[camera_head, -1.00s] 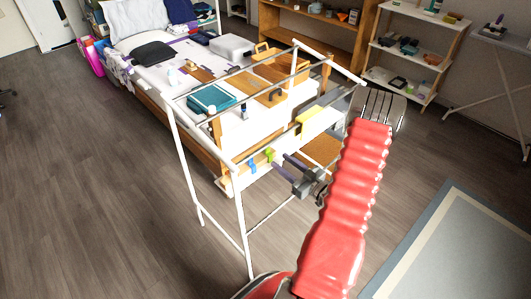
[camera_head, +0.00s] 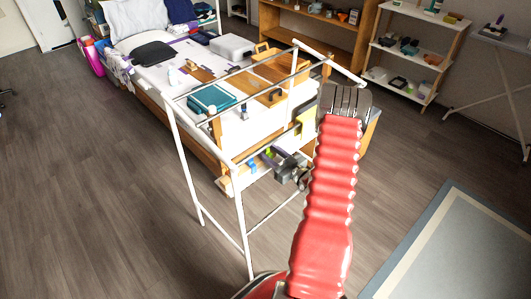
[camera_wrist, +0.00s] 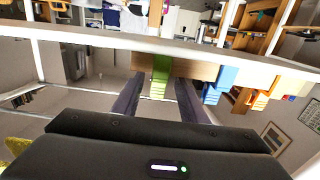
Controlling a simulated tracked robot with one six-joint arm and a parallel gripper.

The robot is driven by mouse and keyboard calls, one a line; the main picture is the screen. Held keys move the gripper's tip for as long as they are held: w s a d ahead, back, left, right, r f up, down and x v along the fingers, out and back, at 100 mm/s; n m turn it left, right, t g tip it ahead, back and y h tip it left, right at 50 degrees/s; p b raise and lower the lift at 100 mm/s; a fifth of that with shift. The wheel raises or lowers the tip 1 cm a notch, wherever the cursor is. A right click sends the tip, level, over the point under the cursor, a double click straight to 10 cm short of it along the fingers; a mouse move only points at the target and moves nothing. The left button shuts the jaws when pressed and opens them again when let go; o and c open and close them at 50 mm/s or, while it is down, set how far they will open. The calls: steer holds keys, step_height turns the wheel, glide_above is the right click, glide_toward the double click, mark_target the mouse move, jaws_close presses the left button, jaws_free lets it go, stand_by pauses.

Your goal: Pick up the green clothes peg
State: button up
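The green clothes peg (camera_wrist: 160,70) is on a pale wooden strip (camera_wrist: 200,70) in the wrist view, between the two dark fingers of my gripper (camera_wrist: 160,90). Gaps show on both sides of the peg, so the fingers are open and not closed on it. In the head view the green peg (camera_head: 268,152) is a small patch by the strip, partly hidden by my gripper (camera_head: 279,157). A blue peg (camera_wrist: 220,80) is on the strip just right of my gripper in the wrist view; it also shows in the head view (camera_head: 251,165).
Yellow-orange pegs (camera_wrist: 260,88) are farther right on the strip. A white rack frame (camera_head: 240,215) stands around the work spot, its bars close to my arm. A bed with boxes (camera_head: 232,46) is behind. A yellow cloth-like item (camera_head: 306,121) is near my arm.

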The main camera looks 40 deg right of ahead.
steer(key=shift+w+f, duration=0.15)
steer(key=shift+w, duration=2.45)
jaws_close()
